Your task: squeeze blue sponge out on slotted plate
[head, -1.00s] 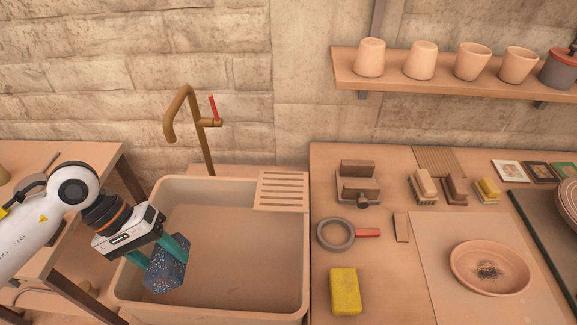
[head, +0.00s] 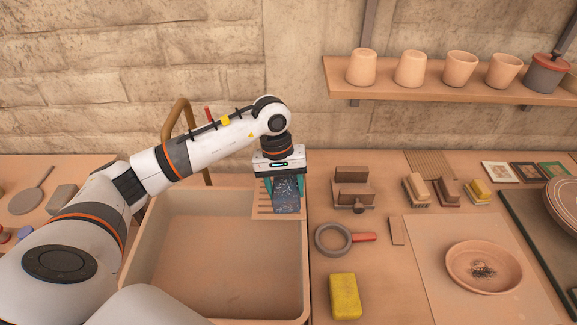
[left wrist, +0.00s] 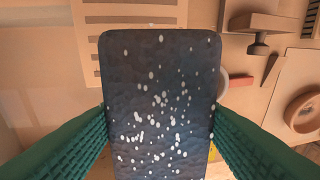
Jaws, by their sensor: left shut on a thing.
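The blue sponge (head: 286,195), dark with pale specks, is between the teal fingers of my left gripper (head: 285,188). In the left wrist view the sponge (left wrist: 160,105) fills the middle, with a finger pressed on each side. In the head view it hangs in front of the slotted plate (head: 265,207) at the sink's back right corner. The slots show beyond the sponge in the left wrist view (left wrist: 130,30). I cannot tell whether the sponge touches the plate. My right gripper is not in view.
The sink basin (head: 220,250) is empty, with the brass tap (head: 175,120) partly behind my left arm. Right of it are a yellow sponge (head: 345,296), a grey ring with a red handle (head: 333,239), a wooden press-like block (head: 353,187) and a bowl (head: 484,265).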

